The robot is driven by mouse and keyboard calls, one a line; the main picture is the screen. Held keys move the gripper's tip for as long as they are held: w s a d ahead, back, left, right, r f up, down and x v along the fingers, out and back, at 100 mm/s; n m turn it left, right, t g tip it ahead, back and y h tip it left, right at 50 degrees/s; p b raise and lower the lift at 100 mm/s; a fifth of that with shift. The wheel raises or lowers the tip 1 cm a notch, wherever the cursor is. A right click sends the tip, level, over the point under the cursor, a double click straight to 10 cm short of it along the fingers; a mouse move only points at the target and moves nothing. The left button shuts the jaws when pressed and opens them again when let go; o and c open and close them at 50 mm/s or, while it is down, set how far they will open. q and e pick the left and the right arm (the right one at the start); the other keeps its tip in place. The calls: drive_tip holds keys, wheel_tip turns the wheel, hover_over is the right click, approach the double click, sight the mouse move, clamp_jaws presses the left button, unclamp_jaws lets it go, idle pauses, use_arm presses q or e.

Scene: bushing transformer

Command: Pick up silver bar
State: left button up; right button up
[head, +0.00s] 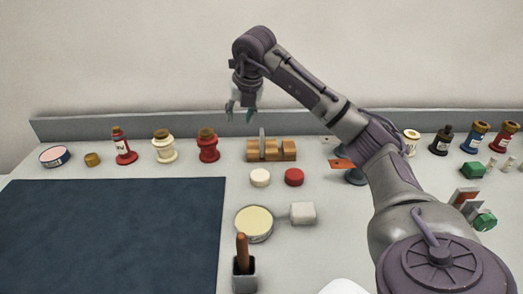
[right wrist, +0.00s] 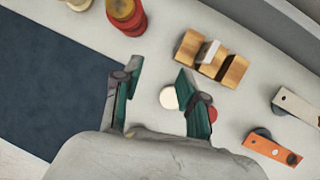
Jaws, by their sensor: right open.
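The silver bar (head: 262,142) stands upright in a slot of a notched wooden block (head: 287,150) near the back of the table. In the right wrist view the silver bar (right wrist: 208,52) shows as a pale, flat piece between the wooden block's (right wrist: 234,71) raised parts. My right gripper (head: 241,113) is open and empty, raised above the table and a little left of the bar in the head view. In the right wrist view its fingertips (right wrist: 158,74) are apart, with the bar beyond and to the right of them. My left gripper is in neither view.
A red bottle (head: 208,146) stands left of the block. White (head: 260,177) and red (head: 294,177) round lids lie in front of it. A dark mat (head: 110,235) covers the left front. A low ledge (head: 80,127) runs behind.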

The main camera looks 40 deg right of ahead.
drive_tip(key=m+g+h, duration=0.1)
drive_tip(key=m+h, duration=0.1)
approach(262, 131)
wheel_tip(262, 131, up, 2)
drive_tip(key=a, duration=0.1)
drive_tip(key=x, duration=0.7)
drive_tip(key=shift+s+d+f, duration=0.1)
drive_tip(key=shift+s+f, duration=0.25)
drive_tip(key=p+x, duration=0.2)
drive_tip(key=x, duration=0.3)
drive_tip(key=shift+w+d+f, duration=0.1)
drive_tip(key=shift+d, duration=0.05)
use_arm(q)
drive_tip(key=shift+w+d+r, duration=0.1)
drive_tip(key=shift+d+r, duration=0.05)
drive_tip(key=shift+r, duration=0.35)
use_arm(e)
clamp_jaws()
